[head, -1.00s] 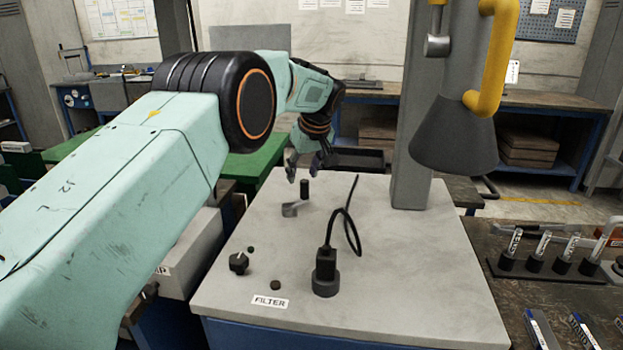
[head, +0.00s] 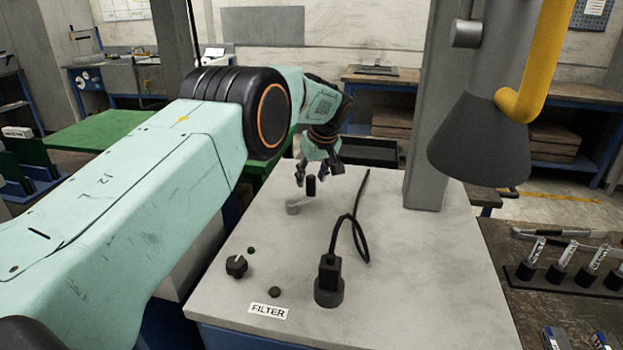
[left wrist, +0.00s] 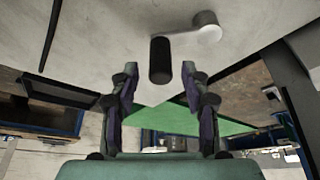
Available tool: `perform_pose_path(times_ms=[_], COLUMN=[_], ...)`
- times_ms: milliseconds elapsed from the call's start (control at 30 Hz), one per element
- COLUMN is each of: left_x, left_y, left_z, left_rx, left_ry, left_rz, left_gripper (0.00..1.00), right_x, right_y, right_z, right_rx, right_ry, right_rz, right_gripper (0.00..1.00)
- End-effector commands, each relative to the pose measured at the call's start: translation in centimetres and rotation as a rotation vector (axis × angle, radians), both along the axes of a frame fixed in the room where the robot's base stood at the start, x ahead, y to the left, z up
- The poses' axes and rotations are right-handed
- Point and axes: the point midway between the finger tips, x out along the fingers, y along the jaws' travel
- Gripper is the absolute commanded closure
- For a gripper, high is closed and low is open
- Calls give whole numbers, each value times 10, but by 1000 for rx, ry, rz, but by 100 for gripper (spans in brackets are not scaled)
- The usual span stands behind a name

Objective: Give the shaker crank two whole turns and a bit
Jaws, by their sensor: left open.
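The shaker crank (head: 296,208) sits on the far left part of the pale bench top, a grey hub and arm with an upright black handle (head: 311,187). In the left wrist view the hub (left wrist: 207,27) is at the upper right and the black handle (left wrist: 160,60) stands in the middle. My left gripper (head: 319,175) is open just above and around the handle's far side. In the left wrist view its two fingers (left wrist: 160,84) are apart, one on each side below the handle, not visibly touching it. My right gripper is not in view.
A black plug in a socket (head: 329,282) with a looping cable stands in front of the crank. A dark knob (head: 236,266) and a FILTER label (head: 268,311) are at front left. A grey column (head: 430,120) and a dark cone (head: 480,140) rise to the right.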

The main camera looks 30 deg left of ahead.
Motion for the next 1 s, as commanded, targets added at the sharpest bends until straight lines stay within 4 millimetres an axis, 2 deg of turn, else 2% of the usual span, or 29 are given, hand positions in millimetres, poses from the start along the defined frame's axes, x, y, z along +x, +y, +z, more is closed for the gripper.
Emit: perform_pose_path(times_ms=[200, 533, 1000], left_x=[5, 9, 9], left_y=[5, 6, 6], left_z=[-16, -19, -17], left_rx=[1, 0, 1], left_ry=[-1, -2, -2], left_rz=[0, 1, 0], left_gripper=[53, 53, 92], right_x=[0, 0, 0], right_y=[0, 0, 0], right_z=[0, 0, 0], right_rx=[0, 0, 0], right_ry=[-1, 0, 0], right_rz=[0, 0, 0], right_gripper=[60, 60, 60])
